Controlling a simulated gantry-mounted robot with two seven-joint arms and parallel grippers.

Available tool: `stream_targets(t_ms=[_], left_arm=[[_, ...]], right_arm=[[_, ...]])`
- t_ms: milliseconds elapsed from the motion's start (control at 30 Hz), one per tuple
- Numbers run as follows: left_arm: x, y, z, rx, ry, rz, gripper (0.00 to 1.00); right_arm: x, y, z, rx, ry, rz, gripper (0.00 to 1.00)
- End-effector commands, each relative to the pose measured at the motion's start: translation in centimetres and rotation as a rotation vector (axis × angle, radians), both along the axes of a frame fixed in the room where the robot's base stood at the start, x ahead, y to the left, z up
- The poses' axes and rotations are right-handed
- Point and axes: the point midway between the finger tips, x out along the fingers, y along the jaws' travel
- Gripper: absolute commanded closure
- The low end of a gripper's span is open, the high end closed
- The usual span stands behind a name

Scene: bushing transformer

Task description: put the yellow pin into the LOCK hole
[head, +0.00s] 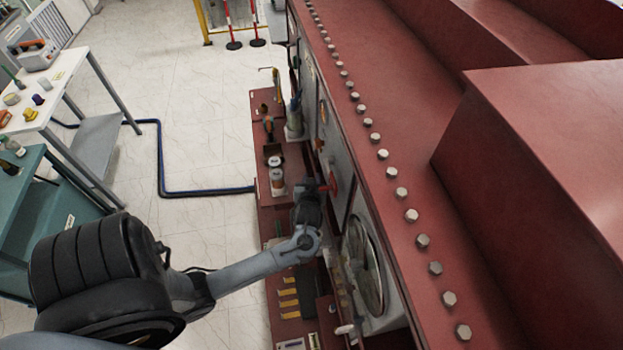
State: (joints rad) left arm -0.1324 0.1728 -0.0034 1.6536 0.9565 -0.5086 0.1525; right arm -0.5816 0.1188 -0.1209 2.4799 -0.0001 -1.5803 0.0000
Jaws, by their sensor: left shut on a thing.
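My left arm reaches in from the lower left to the side panel of the large red transformer. My left gripper (316,189) is close to that panel, at a small red handle-like part (333,185). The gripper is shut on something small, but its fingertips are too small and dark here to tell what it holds. I cannot make out the yellow pin or the LOCK hole; the gripper and arm cover part of the panel there. My right gripper is not in view.
The red transformer tank (400,100), edged with bolts, fills the right side. A round fan-like part (364,265) sits below the gripper. A narrow red-brown shelf (265,215) holds cans and tools beside the panel. A white table (62,78) and teal cart (25,200) stand left; floor between is mostly clear.

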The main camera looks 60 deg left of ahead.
Motion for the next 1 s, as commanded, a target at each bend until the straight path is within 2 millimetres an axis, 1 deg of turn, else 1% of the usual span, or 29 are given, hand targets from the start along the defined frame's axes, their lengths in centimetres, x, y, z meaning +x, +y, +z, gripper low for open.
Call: stream_targets(t_ms=[167,600,800,1000], left_arm=[[0.0,0.0,-1.3,0.0,0.001,0.0,1.0],[0.0,0.0,-4.8,0.0,0.0,0.0,1.0],[0.0,0.0,-5.6,0.001,-0.001,-0.001,1.0],[0.1,0.0,-5.8,0.001,-0.001,-0.001,1.0]], right_arm=[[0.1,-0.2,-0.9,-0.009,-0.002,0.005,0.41],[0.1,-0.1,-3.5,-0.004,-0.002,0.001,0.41],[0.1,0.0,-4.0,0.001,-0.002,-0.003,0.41],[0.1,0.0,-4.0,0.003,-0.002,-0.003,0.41]])
